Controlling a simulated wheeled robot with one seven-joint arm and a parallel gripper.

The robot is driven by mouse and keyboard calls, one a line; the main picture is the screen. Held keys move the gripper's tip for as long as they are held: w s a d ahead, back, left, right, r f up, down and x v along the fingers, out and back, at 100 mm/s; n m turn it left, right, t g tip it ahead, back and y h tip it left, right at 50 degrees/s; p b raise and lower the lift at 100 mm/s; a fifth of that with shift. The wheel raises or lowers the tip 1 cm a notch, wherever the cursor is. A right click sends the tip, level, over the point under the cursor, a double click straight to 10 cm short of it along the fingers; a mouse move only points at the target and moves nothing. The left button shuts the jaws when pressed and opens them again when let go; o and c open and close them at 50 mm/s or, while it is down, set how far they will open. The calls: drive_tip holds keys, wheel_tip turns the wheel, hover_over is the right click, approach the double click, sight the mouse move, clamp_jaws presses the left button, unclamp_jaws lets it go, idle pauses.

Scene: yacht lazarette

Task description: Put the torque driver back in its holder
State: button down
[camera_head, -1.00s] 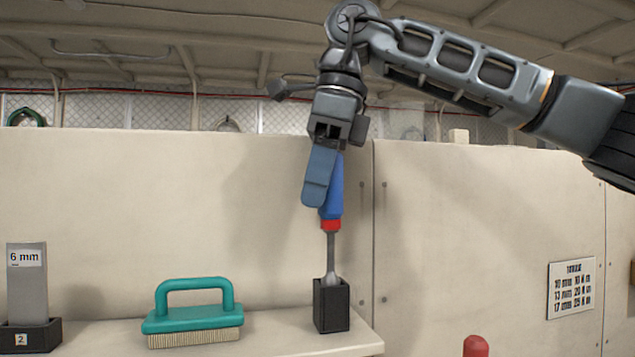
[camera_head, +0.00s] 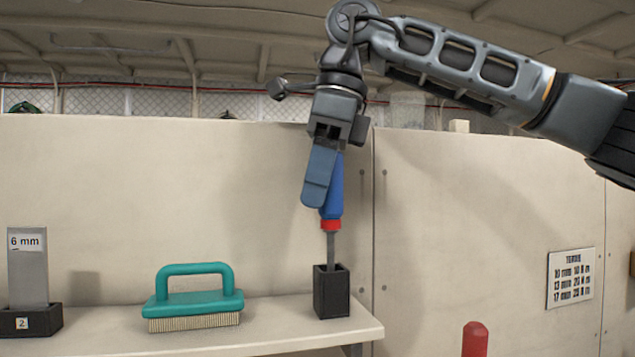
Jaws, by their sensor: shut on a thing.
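The torque driver (camera_head: 331,200) has a blue handle, a red collar and a grey shaft. It hangs upright, shaft down. My gripper (camera_head: 318,190) is shut on its blue handle, and a finger covers part of the handle. The holder (camera_head: 331,292) is a small black square block, open at the top, near the shelf's right end. The driver's shaft runs down into the holder's opening, and its lower end is hidden there. The red collar and the handle are clear above the holder's rim.
The pale shelf (camera_head: 270,338) also holds a teal-handled brush (camera_head: 193,306) left of the holder and a grey block marked 6 mm (camera_head: 28,267) in a black stand (camera_head: 30,321). A red rounded post (camera_head: 475,340) stands at lower right. A pale wall (camera_head: 200,190) rises behind.

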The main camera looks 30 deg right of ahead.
drive_tip(key=shift+f+b, duration=0.3)
drive_tip(key=shift+f, duration=0.25)
drive_tip(key=c, duration=0.6)
unclamp_jaws()
drive_tip(key=shift+b+v, duration=0.3)
drive_tip(key=shift+v, duration=3.6)
drive_tip(key=shift+d, duration=0.1)
